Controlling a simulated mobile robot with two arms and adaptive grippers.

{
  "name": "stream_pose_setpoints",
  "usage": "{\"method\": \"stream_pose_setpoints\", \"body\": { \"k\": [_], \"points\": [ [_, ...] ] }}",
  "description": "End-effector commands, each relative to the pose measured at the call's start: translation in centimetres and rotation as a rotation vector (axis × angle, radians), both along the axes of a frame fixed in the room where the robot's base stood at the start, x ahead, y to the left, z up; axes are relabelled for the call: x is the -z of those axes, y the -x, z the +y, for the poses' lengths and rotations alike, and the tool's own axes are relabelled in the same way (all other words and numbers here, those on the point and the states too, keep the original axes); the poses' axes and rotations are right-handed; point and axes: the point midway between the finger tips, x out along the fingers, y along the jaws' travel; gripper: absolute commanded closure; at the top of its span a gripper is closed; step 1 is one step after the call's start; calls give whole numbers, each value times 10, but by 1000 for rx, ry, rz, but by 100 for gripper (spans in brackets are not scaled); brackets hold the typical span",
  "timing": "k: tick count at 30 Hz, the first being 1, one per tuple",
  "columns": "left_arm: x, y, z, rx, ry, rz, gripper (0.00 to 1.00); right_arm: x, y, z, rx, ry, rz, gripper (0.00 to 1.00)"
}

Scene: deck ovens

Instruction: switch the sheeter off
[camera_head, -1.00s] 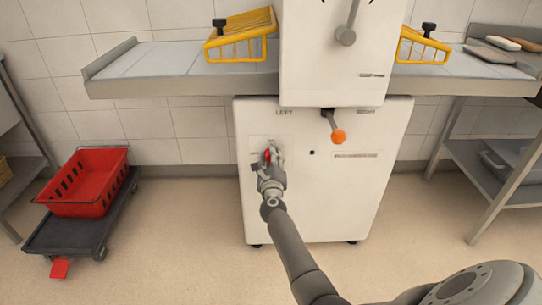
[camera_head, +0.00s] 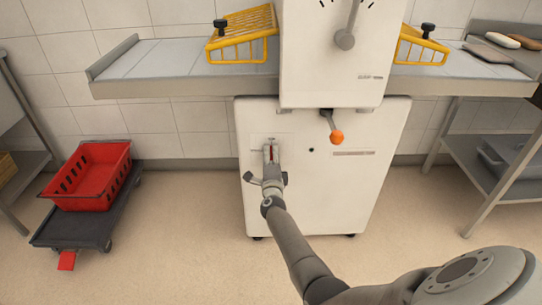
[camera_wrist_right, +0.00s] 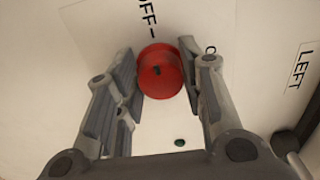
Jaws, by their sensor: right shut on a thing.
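The sheeter (camera_head: 335,195) is a white machine with a cabinet below. A red round knob (camera_wrist_right: 160,71) sits on its front, beside an "OFF" label (camera_wrist_right: 148,18) in the right wrist view. The knob has a small dark mark on its face. My right gripper (camera_head: 271,150) is at the upper left of the cabinet front. Its two fingers lie either side of the knob in the wrist view and are shut on it. In the head view the fingers mostly hide the knob. My left gripper is not in view.
An orange-tipped lever (camera_head: 337,137) sticks out right of my gripper. Yellow guards (camera_head: 240,50) stand above the sheeter's tables (camera_head: 170,88). A red crate (camera_head: 88,178) on a dark dolly (camera_head: 75,228) is at the left. A steel rack (camera_head: 495,170) stands at the right.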

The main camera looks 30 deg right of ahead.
Motion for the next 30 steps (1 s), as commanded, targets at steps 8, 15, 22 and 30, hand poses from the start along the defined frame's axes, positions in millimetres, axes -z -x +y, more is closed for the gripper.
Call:
{"method": "stream_pose_setpoints", "body": {
  "k": [8,15,22,30],
  "points": [
    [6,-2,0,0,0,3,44,1,0,1,-2,28,19,87],
    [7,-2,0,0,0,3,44,2,0,1,-3,28,21,87],
    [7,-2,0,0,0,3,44,1,0,1,-2,28,19,44],
    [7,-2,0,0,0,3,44,1,0,0,-1,28,18,42]
  ]
}}
